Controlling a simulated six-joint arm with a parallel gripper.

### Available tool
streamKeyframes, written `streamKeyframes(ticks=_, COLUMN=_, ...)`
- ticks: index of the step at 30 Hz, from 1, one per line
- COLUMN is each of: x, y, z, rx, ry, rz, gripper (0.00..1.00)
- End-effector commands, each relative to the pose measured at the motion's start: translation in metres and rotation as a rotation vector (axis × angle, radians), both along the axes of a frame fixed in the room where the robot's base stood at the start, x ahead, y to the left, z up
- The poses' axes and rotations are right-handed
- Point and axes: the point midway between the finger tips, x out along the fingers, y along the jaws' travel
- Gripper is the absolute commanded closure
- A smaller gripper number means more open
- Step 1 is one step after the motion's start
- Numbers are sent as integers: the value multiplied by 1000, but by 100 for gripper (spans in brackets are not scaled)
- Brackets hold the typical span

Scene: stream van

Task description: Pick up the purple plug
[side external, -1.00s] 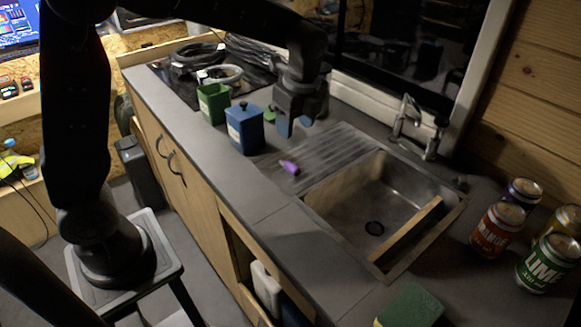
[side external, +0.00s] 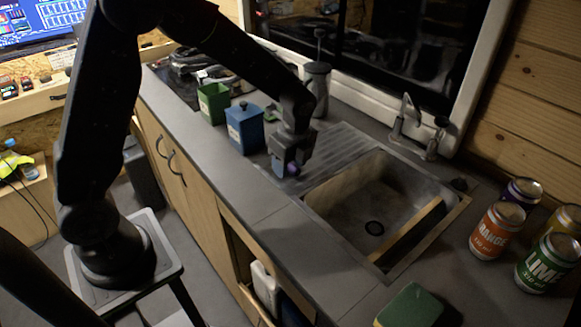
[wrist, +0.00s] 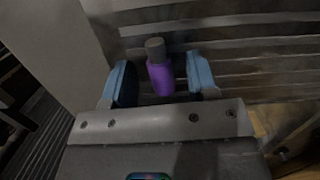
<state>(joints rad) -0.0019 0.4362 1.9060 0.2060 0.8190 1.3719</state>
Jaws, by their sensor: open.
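The purple plug (wrist: 161,78) has a dark grey end and lies on the ridged drainboard (side external: 338,146) beside the sink. In the wrist view it sits between the two blue fingertips of my gripper (wrist: 158,82), with a gap on each side. In the side view my gripper (side external: 285,170) is low over the drainboard and a bit of the purple plug (side external: 293,168) shows at its fingers. The gripper is open. Whether the fingertips touch the drainboard is hidden.
A blue lidded box (side external: 245,128) and an open green box (side external: 213,103) stand left of my gripper. The sink (side external: 345,192) is to the right. A grey bottle (side external: 317,85) stands behind. Several cans, including an orange one (side external: 497,230), and a green sponge (side external: 410,308) are at the right.

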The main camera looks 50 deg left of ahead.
Motion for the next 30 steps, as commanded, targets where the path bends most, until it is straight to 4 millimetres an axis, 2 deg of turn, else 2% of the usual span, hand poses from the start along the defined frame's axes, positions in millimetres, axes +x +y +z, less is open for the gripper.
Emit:
streamKeyframes(ticks=4, x=0, y=0, z=0, rx=0, ry=0, rz=0, gripper=47)
streamKeyframes(ticks=21, x=0, y=0, z=1, rx=0, ry=-1, rz=0, gripper=100)
streamKeyframes(ticks=27, x=0, y=0, z=2, rx=0, ry=-1, rz=0, gripper=100)
streamKeyframes(ticks=30, x=1, y=0, z=8, rx=0, ry=-4, rz=0, gripper=100)
